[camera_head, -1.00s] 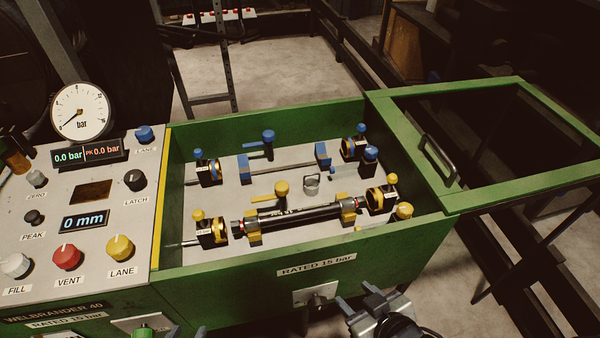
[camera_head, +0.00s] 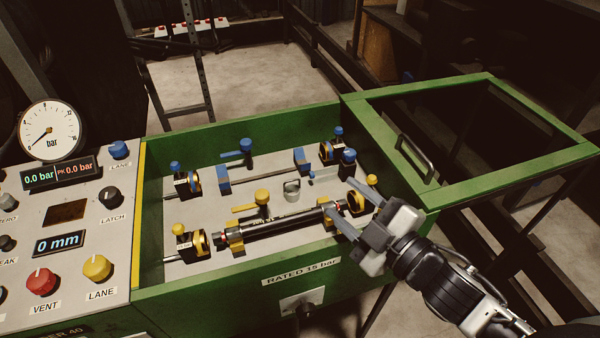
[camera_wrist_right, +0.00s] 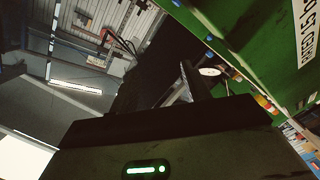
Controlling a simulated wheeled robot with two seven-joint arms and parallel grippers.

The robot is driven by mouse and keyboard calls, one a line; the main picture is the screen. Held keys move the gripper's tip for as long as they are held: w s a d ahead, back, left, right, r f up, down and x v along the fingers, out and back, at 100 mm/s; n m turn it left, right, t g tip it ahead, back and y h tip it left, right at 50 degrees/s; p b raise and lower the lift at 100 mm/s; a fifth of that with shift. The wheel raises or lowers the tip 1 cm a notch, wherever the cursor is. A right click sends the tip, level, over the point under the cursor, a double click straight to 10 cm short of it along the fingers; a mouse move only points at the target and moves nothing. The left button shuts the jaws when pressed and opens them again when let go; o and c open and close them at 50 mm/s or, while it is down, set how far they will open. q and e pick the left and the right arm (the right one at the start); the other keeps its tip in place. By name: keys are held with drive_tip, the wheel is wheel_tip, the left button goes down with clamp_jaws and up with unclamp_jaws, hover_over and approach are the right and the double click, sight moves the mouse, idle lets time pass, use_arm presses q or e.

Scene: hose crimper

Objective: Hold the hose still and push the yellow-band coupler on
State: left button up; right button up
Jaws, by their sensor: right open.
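The black hose (camera_head: 285,223) lies in the lower lane of the green tank, seated in yellow cradles at its left (camera_head: 235,239) and right ends. A yellow-band coupler (camera_head: 199,243) sits on a mount left of the hose, with a gap to the hose end. Another yellow-band coupler (camera_head: 355,201) sits at the right end, partly behind my gripper; its contact with the hose cannot be told. My right gripper (camera_head: 341,197) is open and empty, its fingers over the tank's front wall near the hose's right end. My left gripper is out of view.
A yellow-knobbed lever (camera_head: 262,197) stands behind the hose. The blue lane (camera_head: 265,175) lies farther back, with a small metal cup (camera_head: 291,189) between. The green framed lid (camera_head: 470,130) is open at right. The control panel (camera_head: 75,215) reads 0.0 bar and 0 mm.

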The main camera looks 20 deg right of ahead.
drive_tip(key=w+a+r+m, duration=0.3)
drive_tip(key=w+a+r, duration=0.2)
drive_tip(key=w, duration=0.1)
drive_tip(key=n+g, duration=0.4)
drive_tip(key=g, duration=0.6)
hover_over(283, 218)
drive_tip(key=w, duration=0.2)
wheel_tip(283, 218, down, 10)
drive_tip(key=f+n+g, duration=0.1)
drive_tip(key=f+g, duration=0.1)
drive_tip(key=f, duration=0.1)
drive_tip(key=s+f+n+g+h, duration=0.1)
drive_tip(key=f+g, duration=0.1)
drive_tip(key=f, duration=0.1)
drive_tip(key=s+f+n+g+h, duration=0.1)
drive_tip(key=f+g, duration=0.1)
drive_tip(key=shift+d+f+n, duration=0.1)
drive_tip(key=shift+f+n, duration=0.3)
clamp_jaws()
